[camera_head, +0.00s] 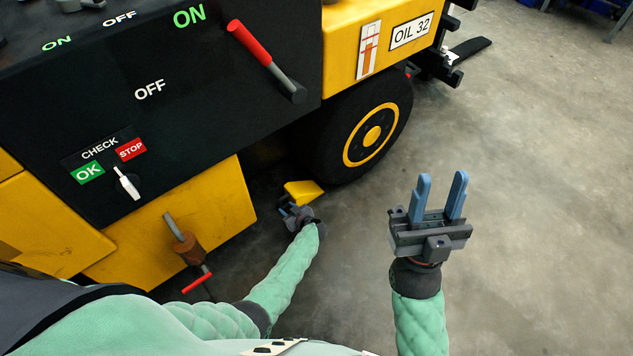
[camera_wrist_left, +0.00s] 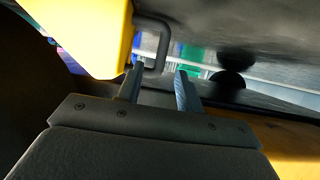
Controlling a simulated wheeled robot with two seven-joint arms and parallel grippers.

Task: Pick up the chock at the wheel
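The yellow chock (camera_head: 303,192) lies on the floor against the foot of the black wheel (camera_head: 365,130) in the head view. In the left wrist view the chock (camera_wrist_left: 85,32) is at the upper left, with a dark loop handle (camera_wrist_left: 163,42) on its side. My left gripper (camera_head: 287,210) is low beside the chock. Its fingers (camera_wrist_left: 160,78) are apart, with the handle just ahead of and around the fingertips. I cannot tell whether they touch it. My right gripper (camera_head: 443,190) is raised over open floor at the right, open and empty, fingers pointing up.
The yellow and black vehicle body (camera_head: 220,200) stands close to the left of my left arm. A red-handled lever (camera_head: 250,42) and a red-tipped valve (camera_head: 190,260) stick out from it. The concrete floor (camera_head: 540,200) on the right is clear.

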